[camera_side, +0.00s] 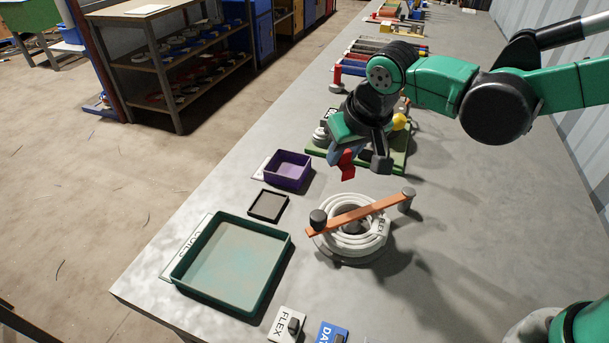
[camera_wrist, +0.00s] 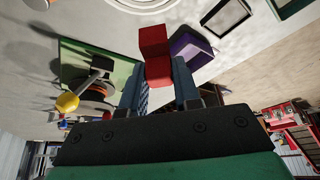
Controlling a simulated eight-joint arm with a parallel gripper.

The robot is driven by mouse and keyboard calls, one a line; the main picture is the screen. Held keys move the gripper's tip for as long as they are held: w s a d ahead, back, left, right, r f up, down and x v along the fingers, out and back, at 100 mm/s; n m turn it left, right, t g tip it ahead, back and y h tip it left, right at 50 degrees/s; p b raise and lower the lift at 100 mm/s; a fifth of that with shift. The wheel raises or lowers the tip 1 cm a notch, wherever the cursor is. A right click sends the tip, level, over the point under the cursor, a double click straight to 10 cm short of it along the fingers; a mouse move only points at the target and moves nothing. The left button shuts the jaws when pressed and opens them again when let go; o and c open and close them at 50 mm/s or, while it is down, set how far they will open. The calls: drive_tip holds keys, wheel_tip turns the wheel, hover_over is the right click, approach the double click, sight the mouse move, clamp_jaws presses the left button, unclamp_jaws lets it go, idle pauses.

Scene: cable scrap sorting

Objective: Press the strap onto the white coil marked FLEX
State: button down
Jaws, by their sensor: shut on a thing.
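The white coil (camera_side: 349,248) with a FLEX label lies on the grey bench in the side view, right of the green tray. The orange strap (camera_side: 362,211) spans the coil at a slant, with a grey post at each end; whether it touches the coil I cannot tell. Part of the coil (camera_wrist: 85,14) shows at the top of the wrist view. My gripper (camera_side: 352,158) is shut on a red block (camera_wrist: 154,52), above the bench and behind the coil in the side view. The block (camera_side: 346,166) hangs below the jaws, clear of the strap.
A green tray (camera_side: 288,251), a small black tray (camera_side: 283,206) and a purple bin (camera_side: 308,173) stand left of the coil. FLEX (camera_side: 286,327) and DATA tags (camera_side: 331,334) are in front. A green board (camera_side: 399,160) is behind my gripper. Bench right of the coil is clear.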

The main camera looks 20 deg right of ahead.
hover_over(339, 198)
drive_tip(key=shift+f, duration=2.55)
drive_tip(key=shift+f, duration=1.2)
idle(0.5)
drive_tip(key=c, duration=0.6)
unclamp_jaws()
drive_tip(key=shift+o, duration=0.2)
drive_tip(key=shift+r, duration=0.1)
drive_tip(key=shift+s+r, duration=0.1)
drive_tip(key=shift+r, duration=2.85)
clamp_jaws()
